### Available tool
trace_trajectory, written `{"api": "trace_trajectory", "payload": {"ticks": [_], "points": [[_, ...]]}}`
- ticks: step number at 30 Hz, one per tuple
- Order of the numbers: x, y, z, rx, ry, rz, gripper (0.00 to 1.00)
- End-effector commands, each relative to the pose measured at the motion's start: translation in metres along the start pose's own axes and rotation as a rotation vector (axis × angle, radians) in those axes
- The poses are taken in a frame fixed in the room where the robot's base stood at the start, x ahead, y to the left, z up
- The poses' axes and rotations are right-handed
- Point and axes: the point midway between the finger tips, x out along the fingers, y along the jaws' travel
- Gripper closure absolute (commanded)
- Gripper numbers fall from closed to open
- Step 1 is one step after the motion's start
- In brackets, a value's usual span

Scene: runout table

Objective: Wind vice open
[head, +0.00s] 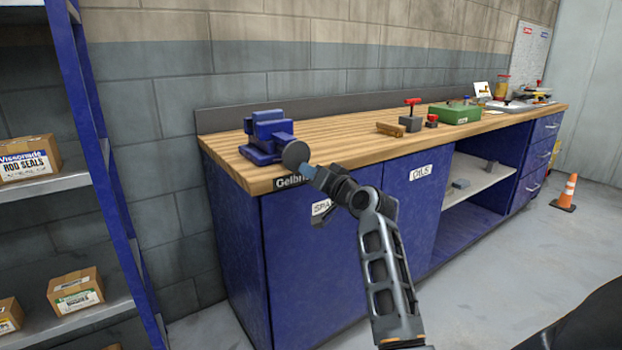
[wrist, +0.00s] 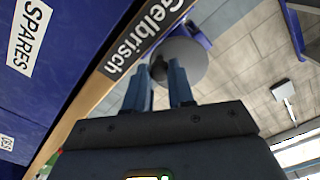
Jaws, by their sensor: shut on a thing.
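The blue vice (head: 266,137) sits on the near left corner of the wooden bench top. A round grey handwheel (head: 295,154) is on its front, facing me over the bench edge. In the wrist view the handwheel (wrist: 184,62) is a grey disc with a small dark knob (wrist: 159,68) near its left side. My gripper (head: 310,172) is at the lower right of the wheel. In the wrist view the two blue fingers of my gripper (wrist: 158,84) stand either side of the knob, shut on it. The vice jaws' gap is too small to tell.
The wooden bench top (head: 345,140) runs off to the right. It holds a wooden block (head: 391,130), a grey block with a red top (head: 410,122) and a green box (head: 455,113). Blue cupboard doors (head: 310,240) are below; a blue shelf rack (head: 95,150) stands at left.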

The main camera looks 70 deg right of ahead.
Motion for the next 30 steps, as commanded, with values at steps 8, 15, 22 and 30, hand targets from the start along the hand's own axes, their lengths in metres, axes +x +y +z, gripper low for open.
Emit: {"api": "trace_trajectory", "payload": {"ticks": [8, 15, 22, 30], "points": [[0.000, 0.006, -0.002, -0.180, -0.001, 0.003, 1.00], [0.000, 0.006, -0.003, -0.191, -0.003, 0.004, 1.00], [0.000, 0.009, -0.003, -0.279, -0.001, 0.004, 1.00], [0.000, 0.010, -0.010, -0.479, -0.002, 0.004, 1.00]]}}
